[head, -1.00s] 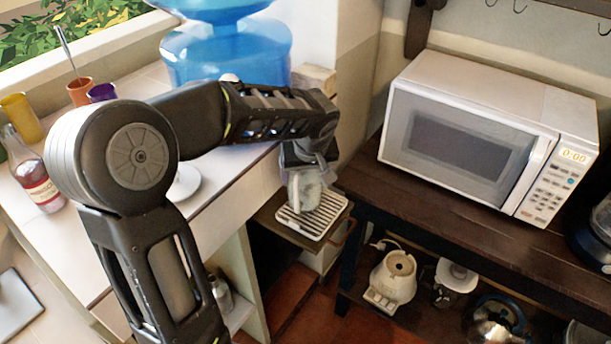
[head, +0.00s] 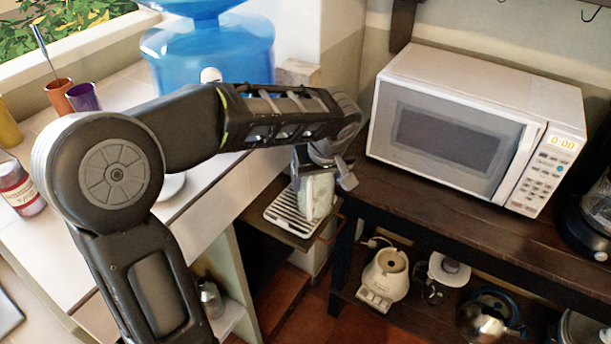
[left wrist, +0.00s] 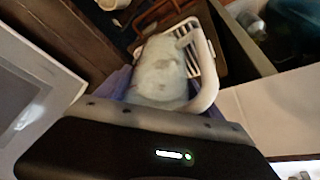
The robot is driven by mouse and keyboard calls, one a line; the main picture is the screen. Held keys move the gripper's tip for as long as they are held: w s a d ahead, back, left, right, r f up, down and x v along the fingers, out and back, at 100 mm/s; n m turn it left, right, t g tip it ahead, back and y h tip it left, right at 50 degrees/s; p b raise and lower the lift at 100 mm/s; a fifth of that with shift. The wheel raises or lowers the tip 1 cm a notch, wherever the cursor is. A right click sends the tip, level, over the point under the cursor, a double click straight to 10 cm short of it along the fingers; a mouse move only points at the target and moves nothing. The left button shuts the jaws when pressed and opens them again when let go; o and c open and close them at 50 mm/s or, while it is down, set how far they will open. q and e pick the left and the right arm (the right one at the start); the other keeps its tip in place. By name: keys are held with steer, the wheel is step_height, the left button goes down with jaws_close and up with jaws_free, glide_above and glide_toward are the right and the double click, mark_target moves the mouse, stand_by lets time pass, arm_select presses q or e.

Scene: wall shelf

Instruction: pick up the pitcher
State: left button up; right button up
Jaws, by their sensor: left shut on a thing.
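The pitcher (head: 317,196) is pale and whitish-green. It is in the grip of my left gripper (head: 318,176), at the right side of the slatted drip tray (head: 282,217). In the left wrist view the pitcher (left wrist: 160,72) sits between the fingers of the left gripper (left wrist: 158,88), with its white handle on the right. The gripper is shut on the pitcher's body. The gripper and wrist hide its upper part in the head view. I cannot tell whether its base is clear of the tray. My right gripper is not in view.
A white microwave (head: 470,130) stands on the dark wooden table (head: 430,208) to the right. A blue water jug (head: 210,55) stands behind my left arm. A cream blender base (head: 385,278) and a kettle (head: 486,318) are on the lower shelf.

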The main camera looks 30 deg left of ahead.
arm_select(q)
steer(key=d+b, duration=0.2)
steer(key=d, duration=0.9)
steer(key=shift+w+d, duration=0.2)
steer(key=shift+d, duration=0.15)
stand_by(0.6)
